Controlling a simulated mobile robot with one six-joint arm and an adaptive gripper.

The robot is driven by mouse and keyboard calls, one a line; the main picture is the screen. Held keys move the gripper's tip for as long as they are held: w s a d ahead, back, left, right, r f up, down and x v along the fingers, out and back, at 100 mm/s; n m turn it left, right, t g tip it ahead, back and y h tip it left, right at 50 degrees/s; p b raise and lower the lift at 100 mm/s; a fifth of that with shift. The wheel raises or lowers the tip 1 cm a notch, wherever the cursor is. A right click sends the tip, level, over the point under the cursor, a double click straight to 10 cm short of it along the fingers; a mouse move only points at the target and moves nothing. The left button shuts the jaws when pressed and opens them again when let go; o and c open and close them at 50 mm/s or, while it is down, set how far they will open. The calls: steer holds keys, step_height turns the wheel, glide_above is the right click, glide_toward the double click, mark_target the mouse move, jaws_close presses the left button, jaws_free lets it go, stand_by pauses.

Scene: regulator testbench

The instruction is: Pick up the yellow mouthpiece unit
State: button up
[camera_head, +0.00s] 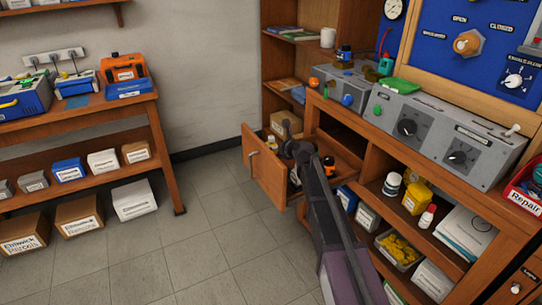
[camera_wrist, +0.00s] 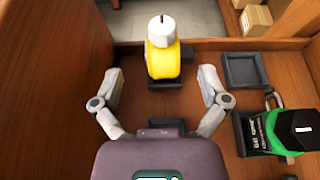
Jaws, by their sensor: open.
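The yellow mouthpiece unit (camera_wrist: 164,62) stands upright in the open wooden drawer, with a white cap with a small tip on top and a dark holder at its foot. My gripper (camera_wrist: 161,84) is open, one grey finger to the left and one to the right of the unit, with gaps on both sides. The unit is a little ahead of the fingertips in the wrist view. In the head view my gripper (camera_head: 290,151) reaches into the pulled-out drawer (camera_head: 262,170); I cannot clearly make out the unit there.
An empty dark square tray (camera_wrist: 244,71) lies right of the unit. A black and green labelled device (camera_wrist: 280,130) is at the lower right. Drawer walls close in at left and back.

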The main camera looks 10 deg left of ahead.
mark_target(272, 143)
steer(key=shift+w+a+f, duration=0.1)
stand_by(0.3)
steer(key=shift+b+x, duration=1.05)
steer(key=shift+x, duration=1.55)
jaws_close()
